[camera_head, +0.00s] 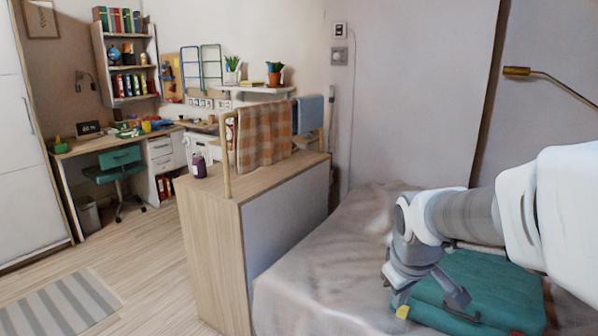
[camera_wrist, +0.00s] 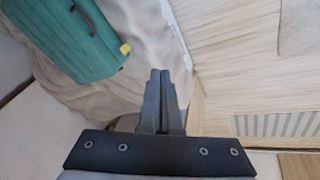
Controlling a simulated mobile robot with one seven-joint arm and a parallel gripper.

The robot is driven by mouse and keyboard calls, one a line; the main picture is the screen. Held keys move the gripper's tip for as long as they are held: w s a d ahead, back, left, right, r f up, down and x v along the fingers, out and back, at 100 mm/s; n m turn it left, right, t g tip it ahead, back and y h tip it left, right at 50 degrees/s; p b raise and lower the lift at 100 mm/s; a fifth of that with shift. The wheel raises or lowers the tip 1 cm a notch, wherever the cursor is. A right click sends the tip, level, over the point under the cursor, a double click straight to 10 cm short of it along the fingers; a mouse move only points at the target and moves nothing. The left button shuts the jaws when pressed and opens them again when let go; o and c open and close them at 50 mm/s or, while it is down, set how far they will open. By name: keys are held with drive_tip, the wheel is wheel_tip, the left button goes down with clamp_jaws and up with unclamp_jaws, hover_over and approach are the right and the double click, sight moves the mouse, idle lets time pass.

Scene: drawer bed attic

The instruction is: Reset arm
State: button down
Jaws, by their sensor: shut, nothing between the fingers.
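My gripper shows in the wrist view (camera_wrist: 160,75), with its two dark fingers together and nothing between them. In the head view my arm reaches in from the right and ends over the bed (camera_head: 300,275). The green item also shows at the upper left of the wrist view (camera_wrist: 65,35), apart from the fingers. A small yellow piece (camera_wrist: 125,49) is at its edge.
A wooden cabinet (camera_head: 215,255) stands beside the bed, with a dark jar (camera_head: 198,166) and a rail holding a checked cloth (camera_head: 263,135) on top. A brass lamp (camera_head: 517,71) juts out at upper right. Wooden floor with a striped rug (camera_head: 60,308) is open at left.

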drive_tip(key=s+a+r+m+t+y, duration=0.1)
drive_tip(key=s+a+r+m, duration=0.15)
drive_tip(key=s, duration=0.55)
drive_tip(key=s+a+r+m+t, duration=0.1)
drive_tip(key=s+a+r+m, duration=0.15)
drive_tip(key=s, duration=0.55)
wheel_tip(320, 180, up, 18)
drive_tip(key=d+p, duration=0.1)
drive_tip(key=p, duration=1.7)
drive_tip(key=shift+f+g, duration=0.2)
drive_tip(key=shift+g, duration=0.1)
drive_tip(key=shift+s+d, duration=0.1)
